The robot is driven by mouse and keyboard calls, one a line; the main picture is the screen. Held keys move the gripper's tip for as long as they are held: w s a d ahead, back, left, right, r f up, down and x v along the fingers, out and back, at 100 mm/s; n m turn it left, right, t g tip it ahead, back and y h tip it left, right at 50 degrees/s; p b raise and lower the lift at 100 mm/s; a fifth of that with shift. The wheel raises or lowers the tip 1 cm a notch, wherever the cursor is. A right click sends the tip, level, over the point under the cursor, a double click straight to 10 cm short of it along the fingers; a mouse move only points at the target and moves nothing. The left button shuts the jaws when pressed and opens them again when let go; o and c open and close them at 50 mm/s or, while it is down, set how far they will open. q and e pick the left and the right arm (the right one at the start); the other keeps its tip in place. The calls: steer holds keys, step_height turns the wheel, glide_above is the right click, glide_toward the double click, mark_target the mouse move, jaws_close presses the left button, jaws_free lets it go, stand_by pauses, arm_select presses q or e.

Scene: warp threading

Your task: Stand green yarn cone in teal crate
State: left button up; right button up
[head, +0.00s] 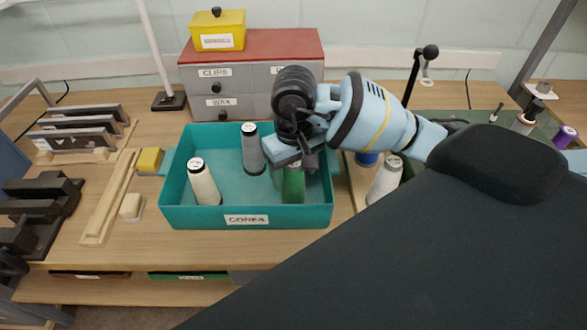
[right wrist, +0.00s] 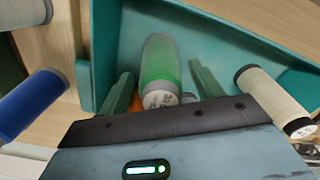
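The green yarn cone (head: 293,186) is inside the teal crate (head: 245,220), near its right end, and looks upright. My right gripper (head: 291,160) is over it and hides its top in the head view. In the right wrist view, the green cone (right wrist: 160,65) shows between the two fingers of my right gripper (right wrist: 160,88), with its labelled end towards the camera. A gap shows on each side of the cone, so the fingers look open. The crate wall (right wrist: 104,50) also shows there. My left gripper is not identifiable in these views.
A cream cone (head: 204,182) and a grey cone (head: 252,150) stand in the crate. A white cone (head: 385,180) and a blue cone (head: 367,159) are outside it on the right. A drawer box (head: 250,75) stands behind. A yellow-topped block (head: 150,160) is left of the crate.

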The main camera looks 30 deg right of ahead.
step_height(320, 180, up, 12)
steer(key=shift+r+p, duration=0.2)
steer(key=shift+p, duration=0.2)
stand_by(0.3)
steer(key=shift+f, duration=0.1)
